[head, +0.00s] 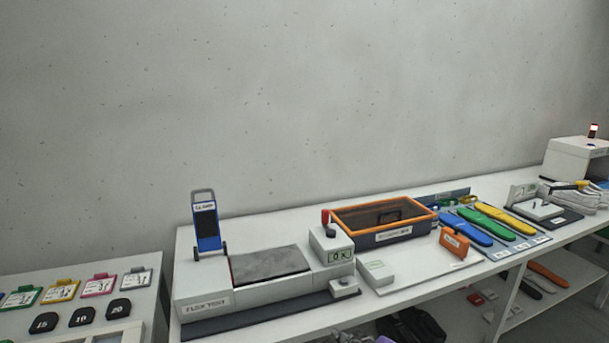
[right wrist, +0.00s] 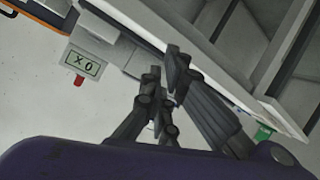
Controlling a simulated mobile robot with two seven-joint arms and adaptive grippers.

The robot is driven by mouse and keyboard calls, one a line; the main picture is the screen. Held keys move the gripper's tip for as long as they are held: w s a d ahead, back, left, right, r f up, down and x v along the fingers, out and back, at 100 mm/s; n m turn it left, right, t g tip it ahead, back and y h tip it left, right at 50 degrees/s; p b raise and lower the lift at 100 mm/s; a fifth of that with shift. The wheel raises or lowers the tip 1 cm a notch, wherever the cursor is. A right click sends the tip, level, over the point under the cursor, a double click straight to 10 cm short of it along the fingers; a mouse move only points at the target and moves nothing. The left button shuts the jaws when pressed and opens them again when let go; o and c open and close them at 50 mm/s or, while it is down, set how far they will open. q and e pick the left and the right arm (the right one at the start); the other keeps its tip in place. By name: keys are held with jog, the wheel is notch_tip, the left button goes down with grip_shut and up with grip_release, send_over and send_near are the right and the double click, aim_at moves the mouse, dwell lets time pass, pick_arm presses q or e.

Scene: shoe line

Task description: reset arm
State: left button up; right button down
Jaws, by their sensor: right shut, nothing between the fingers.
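My right gripper (right wrist: 166,92) shows in the right wrist view, with its dark fingers in the middle of the picture. It is shut and holds nothing. The view is tilted, and the fingers appear close to the edge of the white bench, apart from the counter box with its "X0" display (right wrist: 85,65). Neither gripper shows in the head view, and my left gripper is in no view.
A blue trolley-shaped stand (head: 207,229) is upright at left. A shelf (head: 563,272) lies below.

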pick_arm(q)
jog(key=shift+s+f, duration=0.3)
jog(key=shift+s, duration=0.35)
pick_arm(e)
jog(key=s+d+f+m+g+h, duration=0.1)
jog(key=s+d+f+m+h, duration=0.1)
jog(key=s+f, duration=0.5)
jog(key=s+d+f+m+g+h, duration=0.1)
jog(key=s+d+f+m, duration=0.3)
jog(key=s, duration=1.3)
jog(key=s+d+f+m+g+h, duration=0.1)
jog(key=s+d+f+m+h, duration=0.2)
jog(key=s+f, duration=0.7)
jog(key=s, duration=0.2)
jog(key=shift+s+d+f+m, duration=0.2)
jog(key=shift+s+d+m, duration=0.1)
jog(key=shift+d, duration=0.05)
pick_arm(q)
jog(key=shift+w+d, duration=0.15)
